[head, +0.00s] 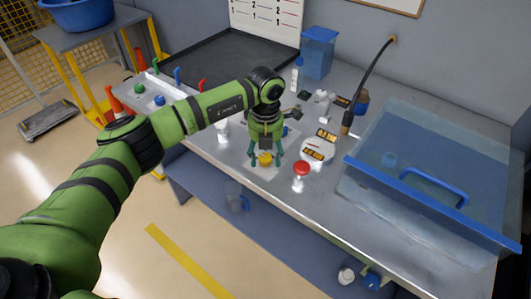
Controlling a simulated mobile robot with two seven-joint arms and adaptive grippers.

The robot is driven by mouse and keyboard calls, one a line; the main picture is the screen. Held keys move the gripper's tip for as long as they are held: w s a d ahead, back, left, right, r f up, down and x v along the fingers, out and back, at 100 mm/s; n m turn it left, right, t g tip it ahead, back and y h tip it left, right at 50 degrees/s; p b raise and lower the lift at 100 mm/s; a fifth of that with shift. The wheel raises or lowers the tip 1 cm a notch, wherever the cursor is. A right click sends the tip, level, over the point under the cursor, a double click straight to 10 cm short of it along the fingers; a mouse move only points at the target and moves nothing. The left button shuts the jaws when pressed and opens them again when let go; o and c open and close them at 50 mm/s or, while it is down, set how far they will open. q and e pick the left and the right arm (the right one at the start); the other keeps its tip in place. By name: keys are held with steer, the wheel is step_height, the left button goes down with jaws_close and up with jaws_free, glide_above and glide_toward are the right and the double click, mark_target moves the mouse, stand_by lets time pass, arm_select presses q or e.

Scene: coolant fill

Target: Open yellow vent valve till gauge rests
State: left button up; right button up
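The yellow knob (265,159), which looks like the vent valve, sits on a light plate on the metal bench. My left gripper (266,157) points down over it, with teal fingertips on either side. The fingers stand apart and a gap seems to show beside the knob, so I see no clear contact. The gripper body hides the knob's back. A pale round piece with dark and orange labels (317,151) lies right of the gripper. My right gripper is out of view.
A red-capped white bottle (300,182) stands close to the right of the gripper. A clear blue-handled cover (430,185) fills the bench's right side. Red, blue and green handles (157,88) line the left end. A black tray (225,62) lies behind my arm.

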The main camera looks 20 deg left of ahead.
mark_target(266, 157)
arm_select(q)
steer(key=shift+r, duration=0.1)
step_height(266, 157, up, 12)
stand_by(0.5)
stand_by(0.4)
